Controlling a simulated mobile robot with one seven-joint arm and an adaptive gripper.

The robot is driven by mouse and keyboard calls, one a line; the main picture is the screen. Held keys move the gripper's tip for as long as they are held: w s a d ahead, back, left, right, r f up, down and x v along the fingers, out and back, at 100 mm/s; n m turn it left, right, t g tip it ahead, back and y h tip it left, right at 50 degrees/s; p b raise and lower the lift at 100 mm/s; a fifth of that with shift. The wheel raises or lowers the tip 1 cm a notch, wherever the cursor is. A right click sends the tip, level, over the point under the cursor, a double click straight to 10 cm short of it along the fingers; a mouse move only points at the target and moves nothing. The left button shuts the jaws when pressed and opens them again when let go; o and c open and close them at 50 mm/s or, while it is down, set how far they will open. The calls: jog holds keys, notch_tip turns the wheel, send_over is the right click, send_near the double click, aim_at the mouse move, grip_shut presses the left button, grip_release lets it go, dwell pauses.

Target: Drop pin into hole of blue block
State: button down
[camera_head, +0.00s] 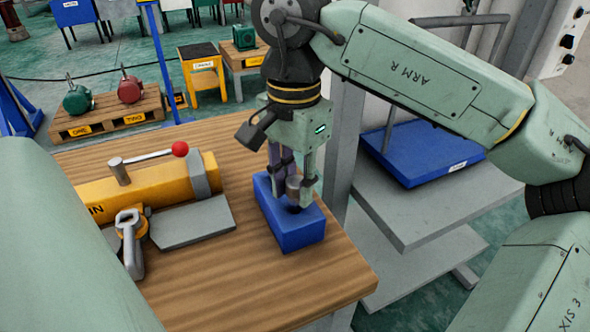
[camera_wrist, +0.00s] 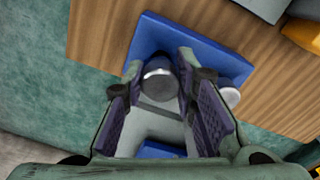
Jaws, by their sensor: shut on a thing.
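The blue block (camera_head: 297,237) lies near the right edge of the wooden table; it also shows in the wrist view (camera_wrist: 205,52). My gripper (camera_head: 293,188) points down over the block, its fingers shut around a grey metal pin (camera_head: 293,184). In the wrist view, the pin's round end (camera_wrist: 160,82) shows between the purple finger pads of my gripper (camera_wrist: 163,95). The pin looks upright. A dark patch under it on the block's top may be the hole, but I cannot tell whether the pin has entered it.
A yellow fixture (camera_head: 130,188) with a red-knobbed lever (camera_head: 180,149) and a grey plate (camera_head: 192,222) lie left of the block. A pale round piece (camera_wrist: 230,97) shows beside one finger. A blue tray (camera_head: 425,155) stands on the grey shelf at right. The table's front is clear.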

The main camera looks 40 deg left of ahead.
jog(key=shift+f+b, duration=0.4)
jog(key=shift+f, duration=0.25)
jog(key=shift+f, duration=0.15)
jog(key=c, duration=1.2)
grip_release()
notch_tip(320, 180, up, 12)
jog(key=shift+a+r, duration=0.1)
